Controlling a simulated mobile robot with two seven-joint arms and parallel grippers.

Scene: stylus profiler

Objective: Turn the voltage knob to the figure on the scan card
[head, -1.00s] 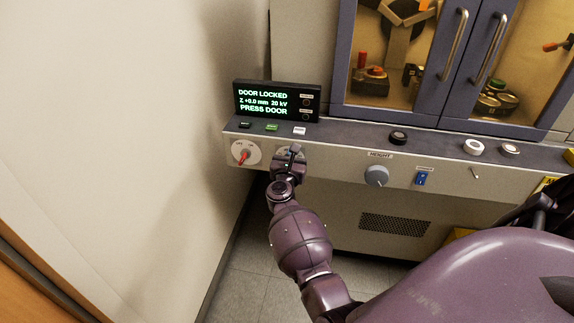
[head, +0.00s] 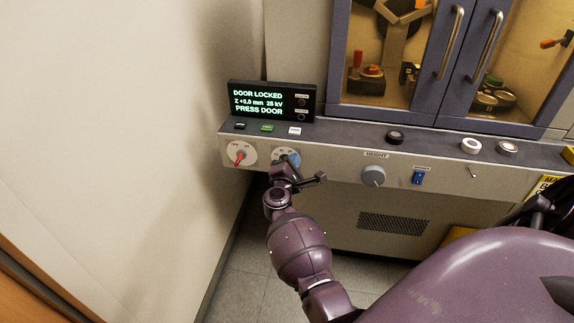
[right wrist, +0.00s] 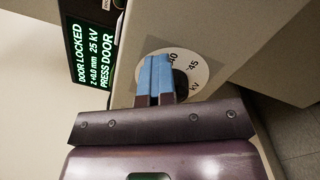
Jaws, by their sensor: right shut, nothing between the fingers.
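The voltage dial (head: 279,152) is a white disc on the left of the front panel. Its dark knob (right wrist: 181,82) is mostly hidden behind my fingers, and dial figures 40 and 45 show in the right wrist view. My right gripper (head: 290,160) is at this dial, its blue-tipped fingers (right wrist: 153,78) shut side by side with nothing between them. I cannot tell whether they touch the knob. The display (head: 258,102) reads "DOOR LOCKED, Z +0.0 mm 25 kV, PRESS DOOR". I cannot make out a scan card. My left gripper is not in view.
A red-handled switch (head: 240,156) is left of the dial. The grey height knob (head: 373,176) and a blue rocker switch (head: 418,178) are to the right. Small buttons (head: 267,128) sit below the display. The glass-doored cabinet (head: 431,115) stands behind. The wall (head: 150,130) is close on the left.

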